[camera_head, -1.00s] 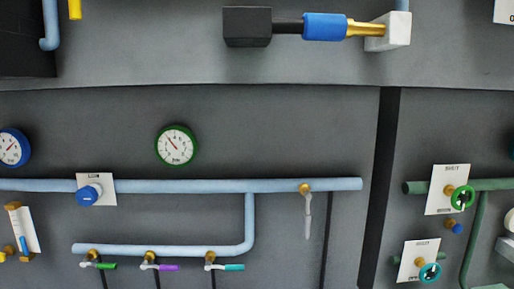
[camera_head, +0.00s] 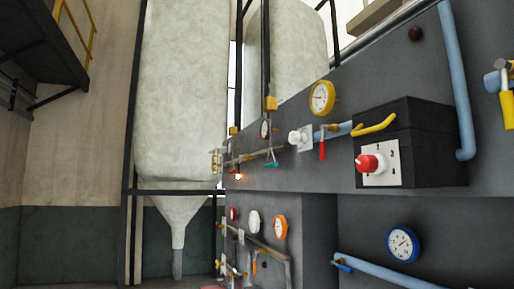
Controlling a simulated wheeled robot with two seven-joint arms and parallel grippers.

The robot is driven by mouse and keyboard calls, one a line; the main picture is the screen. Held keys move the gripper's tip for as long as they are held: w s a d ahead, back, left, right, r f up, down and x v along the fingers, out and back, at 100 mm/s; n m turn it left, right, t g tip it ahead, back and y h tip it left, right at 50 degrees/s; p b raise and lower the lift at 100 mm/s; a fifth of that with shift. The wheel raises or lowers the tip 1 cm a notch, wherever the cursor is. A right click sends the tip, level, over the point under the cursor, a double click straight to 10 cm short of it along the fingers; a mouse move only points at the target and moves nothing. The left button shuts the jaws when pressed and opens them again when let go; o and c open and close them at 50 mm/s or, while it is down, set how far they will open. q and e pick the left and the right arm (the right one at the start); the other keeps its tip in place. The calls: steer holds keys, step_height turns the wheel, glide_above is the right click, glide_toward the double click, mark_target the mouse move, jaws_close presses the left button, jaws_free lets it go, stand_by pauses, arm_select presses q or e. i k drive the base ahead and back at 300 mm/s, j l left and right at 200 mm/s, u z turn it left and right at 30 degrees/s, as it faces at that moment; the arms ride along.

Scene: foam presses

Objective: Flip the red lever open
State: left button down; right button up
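A red lever (camera_head: 322,150) hangs straight down from a short blue pipe (camera_head: 338,130) on the upper grey panel, right of the middle of the head view. A small white plate (camera_head: 300,138) is just left of it. Neither of my grippers is in view, so I cannot see their state or how far they are from the lever.
A black box (camera_head: 425,140) with a red knob (camera_head: 367,163) and a yellow handle (camera_head: 375,125) juts out to the right of the lever. A yellow gauge (camera_head: 322,98) is above it. A large pale tank (camera_head: 182,90) stands behind to the left.

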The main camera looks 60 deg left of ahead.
mark_target(322, 145)
steer(key=u, duration=1.6)
